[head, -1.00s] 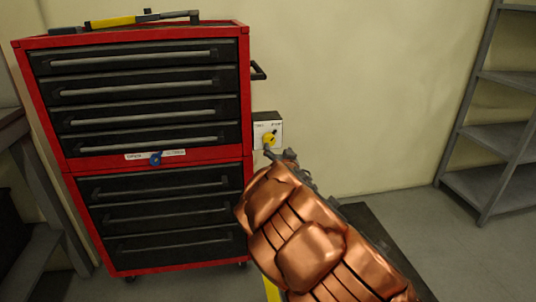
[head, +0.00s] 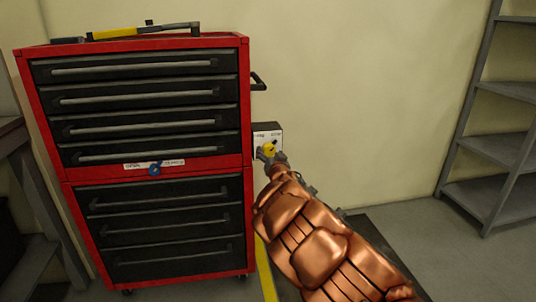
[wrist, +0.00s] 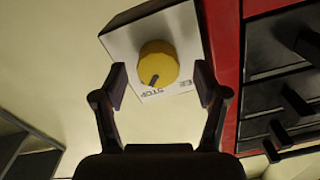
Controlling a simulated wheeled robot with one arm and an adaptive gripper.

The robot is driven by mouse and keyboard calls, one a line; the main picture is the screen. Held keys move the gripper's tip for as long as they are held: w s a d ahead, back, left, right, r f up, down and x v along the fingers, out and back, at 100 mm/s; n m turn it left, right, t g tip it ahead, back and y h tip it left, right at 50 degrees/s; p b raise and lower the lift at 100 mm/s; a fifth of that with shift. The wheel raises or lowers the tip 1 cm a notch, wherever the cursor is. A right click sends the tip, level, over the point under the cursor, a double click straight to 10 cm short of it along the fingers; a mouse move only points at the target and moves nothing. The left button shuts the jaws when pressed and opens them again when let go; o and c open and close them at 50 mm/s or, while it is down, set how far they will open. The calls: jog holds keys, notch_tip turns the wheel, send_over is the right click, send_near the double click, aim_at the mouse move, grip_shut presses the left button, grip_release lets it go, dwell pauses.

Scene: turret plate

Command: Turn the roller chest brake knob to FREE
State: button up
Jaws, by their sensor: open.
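A yellow knob (head: 269,149) sits on a small box with a white face (head: 264,131) at the right side of the red roller chest (head: 247,110). In the wrist view the knob (wrist: 158,58) has a dark pointer mark by the word STOP; a second label beside it is partly hidden. My gripper (head: 271,157) is at the box. In the wrist view my gripper (wrist: 161,82) is open, one finger on each side of the knob, with gaps showing. I cannot tell how far it is in depth.
A blue knob (head: 155,169) with a label strip is on the chest's front. A chest side handle (head: 258,82) sticks out above the box. A yellow-and-black tool (head: 140,31) lies on top. Grey shelves (head: 497,150) stand right; the wall between is clear.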

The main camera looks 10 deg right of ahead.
jog(key=shift+w, duration=0.7)
jog(key=shift+c, duration=0.2)
jog(key=c, duration=1.1)
